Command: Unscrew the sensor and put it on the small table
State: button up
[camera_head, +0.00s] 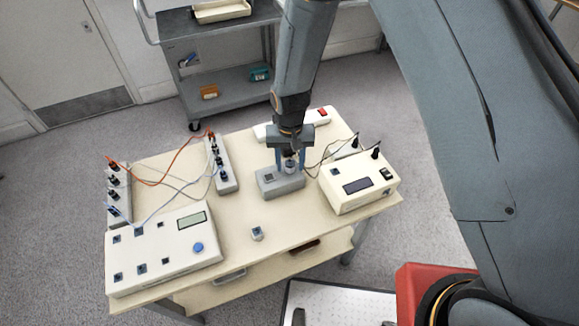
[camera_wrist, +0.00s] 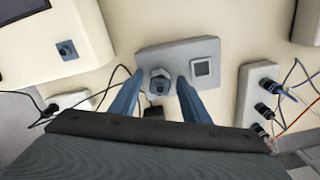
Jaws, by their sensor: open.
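The sensor (camera_wrist: 160,81), a small grey hexagonal piece with a dark round top, stands upright on a grey block (camera_wrist: 178,50) with a square window. In the head view the block (camera_head: 268,186) sits mid-table, with the sensor (camera_head: 290,168) on its right part. My gripper (camera_head: 290,160) points down over it and is open. In the wrist view its two blue fingers (camera_wrist: 161,84) stand on either side of the sensor, with gaps showing. Fingertip depth is hard to tell. The beige table (camera_head: 240,205) carries all this; which surface is the small table is unclear.
A white box with a blue knob (camera_head: 165,250) stands left, another white box (camera_head: 358,185) right. Socket strips with cables (camera_head: 220,165) stand behind. A small grey piece (camera_head: 257,233) lies near the front edge. A perforated plate (camera_head: 338,303) is at the bottom.

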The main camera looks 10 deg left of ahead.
grip_shut()
jog(key=shift+n+b, duration=0.3)
jog(key=shift+n, duration=1.8)
jog(key=shift+n, duration=0.6)
jog(key=shift+n+b, duration=0.35)
jog(key=shift+n, duration=1.05)
jog(key=shift+n, duration=0.9)
jog(key=shift+r, duration=0.35)
